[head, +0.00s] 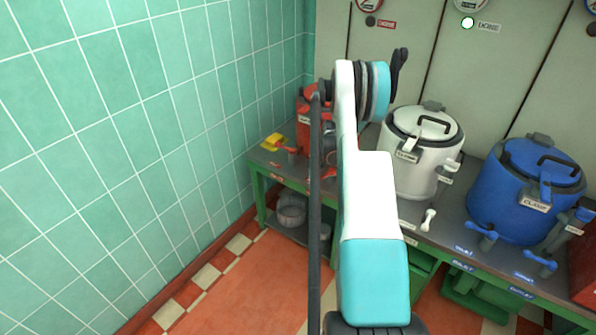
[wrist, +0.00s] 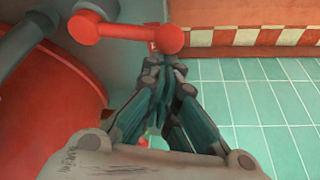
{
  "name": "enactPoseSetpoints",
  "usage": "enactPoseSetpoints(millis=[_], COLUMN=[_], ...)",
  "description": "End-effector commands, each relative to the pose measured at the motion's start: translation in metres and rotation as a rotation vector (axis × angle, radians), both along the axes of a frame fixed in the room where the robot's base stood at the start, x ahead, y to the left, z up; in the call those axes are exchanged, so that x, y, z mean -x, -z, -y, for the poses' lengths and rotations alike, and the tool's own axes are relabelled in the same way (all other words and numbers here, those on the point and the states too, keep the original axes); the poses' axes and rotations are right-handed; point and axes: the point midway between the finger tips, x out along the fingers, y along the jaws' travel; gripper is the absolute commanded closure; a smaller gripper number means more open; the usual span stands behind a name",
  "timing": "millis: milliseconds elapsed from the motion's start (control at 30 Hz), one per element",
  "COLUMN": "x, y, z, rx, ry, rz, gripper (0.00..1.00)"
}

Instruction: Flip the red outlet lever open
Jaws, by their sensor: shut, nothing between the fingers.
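The red kettle (wrist: 45,100) curves along the left of the wrist view. In the head view the red kettle (head: 304,108) stands at the bench's left end, mostly hidden behind my arm. A small red lever (head: 289,150) shows at its front left. My fingertips are hidden there.
A white kettle (head: 428,180) and a blue kettle (head: 510,205) stand to the right on the green bench (head: 262,200), with their own levers in front. A yellow object (head: 272,141) lies near the left end. The tiled wall (head: 150,120) is close on the left.

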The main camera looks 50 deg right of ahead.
Motion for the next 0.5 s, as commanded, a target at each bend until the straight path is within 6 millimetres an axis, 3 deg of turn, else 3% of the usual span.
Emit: enactPoseSetpoints(millis=[500], x=[0.017], y=[0.0], z=[-0.001], rx=[0.0], ry=[-0.049], rz=[0.0], gripper=[1.0])
